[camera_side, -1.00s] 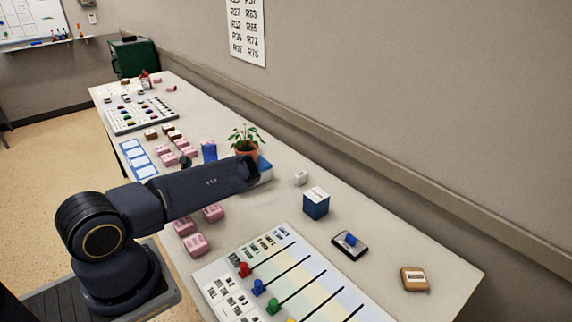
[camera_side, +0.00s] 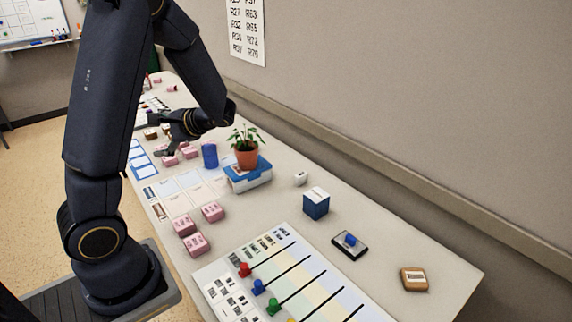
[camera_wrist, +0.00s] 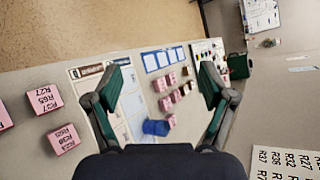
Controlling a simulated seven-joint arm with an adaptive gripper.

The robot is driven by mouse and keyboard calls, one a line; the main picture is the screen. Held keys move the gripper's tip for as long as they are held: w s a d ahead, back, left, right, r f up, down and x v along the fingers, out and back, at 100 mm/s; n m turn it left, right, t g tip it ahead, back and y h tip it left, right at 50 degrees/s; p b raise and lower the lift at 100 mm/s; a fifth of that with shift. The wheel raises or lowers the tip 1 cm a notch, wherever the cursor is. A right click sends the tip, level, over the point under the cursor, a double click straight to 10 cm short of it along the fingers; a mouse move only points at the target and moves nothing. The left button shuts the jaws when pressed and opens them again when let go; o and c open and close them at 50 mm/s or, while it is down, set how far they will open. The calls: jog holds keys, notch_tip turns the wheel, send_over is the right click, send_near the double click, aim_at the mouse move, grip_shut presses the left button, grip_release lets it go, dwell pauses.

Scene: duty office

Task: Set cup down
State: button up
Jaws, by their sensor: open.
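A blue cup (camera_side: 209,155) stands on the long table, beside the potted plant and near the pink blocks. It also shows in the wrist view (camera_wrist: 155,128), low between my fingers. My gripper (camera_side: 164,135) is open and empty, raised above the table just left of the cup in the side view. In the wrist view both fingers of my gripper (camera_wrist: 164,80) are spread wide with nothing between the tips. The cup is apart from the fingers as far as I can see.
A potted plant (camera_side: 247,156) stands on a blue and white box (camera_side: 247,178) right of the cup. Several pink blocks (camera_side: 185,225) lie around. A blue cube (camera_side: 316,203) and a slider board (camera_side: 290,275) are nearer. A blue-framed card strip (camera_wrist: 164,59) lies beyond the cup.

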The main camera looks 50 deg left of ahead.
jog(key=d+r+t+h, duration=0.2)
jog(key=d+t+h, duration=0.1)
jog(key=d, duration=0.6)
jog(key=w+d+r+t+h, duration=0.1)
jog(key=d+t+h, duration=0.3)
jog(key=d, duration=0.6)
jog(key=d+r+t+h, duration=0.4)
jog(key=d+t, duration=0.1)
jog(key=d, duration=0.5)
jog(key=shift+w+t, duration=0.2)
jog(key=shift+t, duration=0.1)
jog(key=shift+a+r, duration=0.1)
